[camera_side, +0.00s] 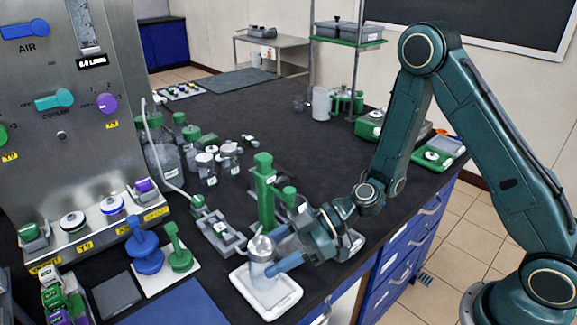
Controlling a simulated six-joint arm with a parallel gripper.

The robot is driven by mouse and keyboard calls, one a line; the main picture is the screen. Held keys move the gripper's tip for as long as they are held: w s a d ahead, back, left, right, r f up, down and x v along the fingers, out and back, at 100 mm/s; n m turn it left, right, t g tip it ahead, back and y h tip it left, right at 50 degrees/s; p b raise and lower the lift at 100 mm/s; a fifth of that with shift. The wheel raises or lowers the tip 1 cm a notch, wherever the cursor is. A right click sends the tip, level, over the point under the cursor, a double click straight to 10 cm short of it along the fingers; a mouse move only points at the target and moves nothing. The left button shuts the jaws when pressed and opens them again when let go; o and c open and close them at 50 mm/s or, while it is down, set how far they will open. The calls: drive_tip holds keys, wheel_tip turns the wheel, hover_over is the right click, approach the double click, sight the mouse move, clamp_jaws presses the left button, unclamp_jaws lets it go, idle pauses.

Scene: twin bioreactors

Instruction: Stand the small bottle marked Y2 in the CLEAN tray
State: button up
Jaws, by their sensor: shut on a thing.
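My gripper (272,252) is shut on a small pale bottle (262,273) with a grey cap, its blue fingers on either side of the body. The bottle is roughly upright over a white tray (284,304) at the front of the bench. I cannot tell whether its base touches the tray floor. No marking on the bottle or lettering on the tray can be read in this view, so I cannot confirm Y2 or CLEAN.
A green upright stand (264,190) and a grey rack (222,237) are close behind the tray. Several grey-capped bottles (207,168) stand farther back. Blue and green plungers (146,251) are at left, beside the steel control cabinet (85,150).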

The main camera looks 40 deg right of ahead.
drive_tip(key=shift+f, duration=1)
drive_tip(key=o, duration=1.1)
drive_tip(key=shift+f, duration=0.1)
drive_tip(key=shift+v, duration=6.05)
